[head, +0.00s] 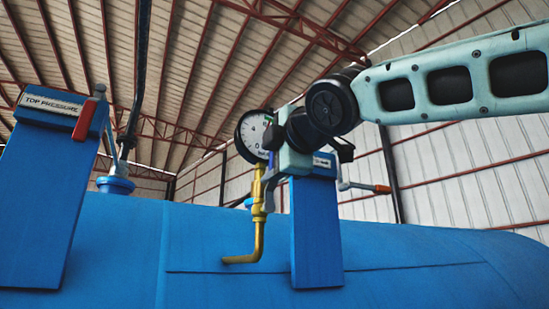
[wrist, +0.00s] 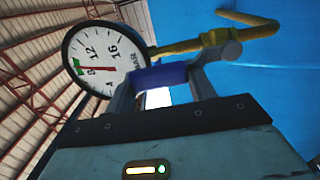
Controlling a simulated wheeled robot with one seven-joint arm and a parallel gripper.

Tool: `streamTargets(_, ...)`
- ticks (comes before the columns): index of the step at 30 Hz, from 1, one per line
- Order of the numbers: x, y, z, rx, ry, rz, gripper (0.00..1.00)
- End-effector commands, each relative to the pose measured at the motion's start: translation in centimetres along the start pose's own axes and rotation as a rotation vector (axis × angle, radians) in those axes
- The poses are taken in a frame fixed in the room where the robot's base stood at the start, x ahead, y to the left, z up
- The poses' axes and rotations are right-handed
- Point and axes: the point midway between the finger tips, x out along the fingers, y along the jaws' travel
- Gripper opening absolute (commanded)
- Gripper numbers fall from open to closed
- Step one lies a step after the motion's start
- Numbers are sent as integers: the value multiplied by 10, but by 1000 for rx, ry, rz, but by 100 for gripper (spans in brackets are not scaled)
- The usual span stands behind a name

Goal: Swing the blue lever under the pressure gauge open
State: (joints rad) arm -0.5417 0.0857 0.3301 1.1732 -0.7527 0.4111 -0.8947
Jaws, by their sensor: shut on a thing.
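The round white pressure gauge (head: 251,135) sits on a yellow pipe (head: 259,225) above the blue vessel. My gripper (head: 270,180) is beside the pipe, just below the gauge, and hides part of both. In the wrist view the gauge (wrist: 104,60) is at upper left, with the yellow pipe at upper right. The blue lever (wrist: 160,76) lies between the fingers of my gripper (wrist: 163,85), which are shut on it. In the head view a narrow strip of the lever (head: 270,165) shows by the fingers. Its joint with the pipe is largely hidden.
A blue post (head: 315,235) stands close at the right of the pipe. A lever with an orange tip (head: 380,189) sticks out further right. At left is a larger blue post labelled TOP PRESSURE (head: 45,190) with a red handle (head: 84,120). The blue vessel (head: 410,270) lies below.

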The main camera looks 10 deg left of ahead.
Motion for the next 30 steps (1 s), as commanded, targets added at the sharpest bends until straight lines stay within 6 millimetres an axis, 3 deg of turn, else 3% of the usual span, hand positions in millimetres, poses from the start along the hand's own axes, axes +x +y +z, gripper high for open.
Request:
streamTargets(13,0,-1,-2,-16,2,-1,13)
streamTargets(14,0,-1,-2,-16,2,-1,63)
streamTargets(24,-2,-1,-1,-12,1,0,64)
streamTargets(30,-27,-2,-1,-13,-1,2,64)
